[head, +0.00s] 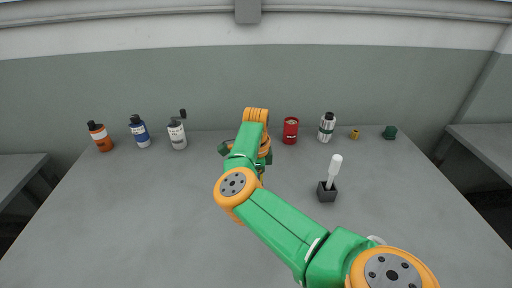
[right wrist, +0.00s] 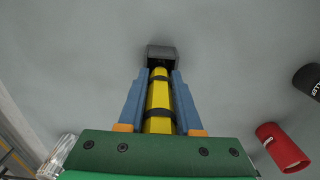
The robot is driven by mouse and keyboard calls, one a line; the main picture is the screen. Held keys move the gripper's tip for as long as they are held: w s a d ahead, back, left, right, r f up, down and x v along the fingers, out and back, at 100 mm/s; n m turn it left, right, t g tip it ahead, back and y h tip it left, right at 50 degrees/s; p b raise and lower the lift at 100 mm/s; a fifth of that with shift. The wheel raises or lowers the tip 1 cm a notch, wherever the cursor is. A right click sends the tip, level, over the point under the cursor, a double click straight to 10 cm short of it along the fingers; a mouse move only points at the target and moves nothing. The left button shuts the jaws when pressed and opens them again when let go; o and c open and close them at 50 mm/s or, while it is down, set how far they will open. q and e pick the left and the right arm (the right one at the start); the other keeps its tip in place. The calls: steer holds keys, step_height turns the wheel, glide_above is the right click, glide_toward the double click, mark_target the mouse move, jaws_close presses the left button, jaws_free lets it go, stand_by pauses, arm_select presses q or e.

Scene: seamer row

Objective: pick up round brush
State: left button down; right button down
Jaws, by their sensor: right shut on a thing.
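In the right wrist view my right gripper (right wrist: 159,73) has its two blue fingers shut on a yellow handle (right wrist: 158,98), one finger along each side. The handle's far end meets a dark grey block (right wrist: 161,52). No bristles show, so I cannot tell whether this is the round brush. In the head view my right arm hides this gripper and the handle. A white-handled tool (head: 334,170) stands slightly tilted in a black block holder (head: 326,192), right of my arm; its lower end is hidden in the holder. My left gripper is not in view.
Orange (head: 100,137), blue (head: 140,132) and white (head: 177,135) bottles stand at the back left. A red can (head: 291,131), silver can (head: 327,127), small brass piece (head: 355,134) and green piece (head: 390,132) stand at the back right. The front left table is clear.

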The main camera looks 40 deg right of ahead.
step_height(320, 180, up, 13)
steer(key=shift+f, duration=0.1)
step_height(320, 180, up, 15)
steer(key=p, duration=0.7)
steer(key=shift+f, duration=0.1)
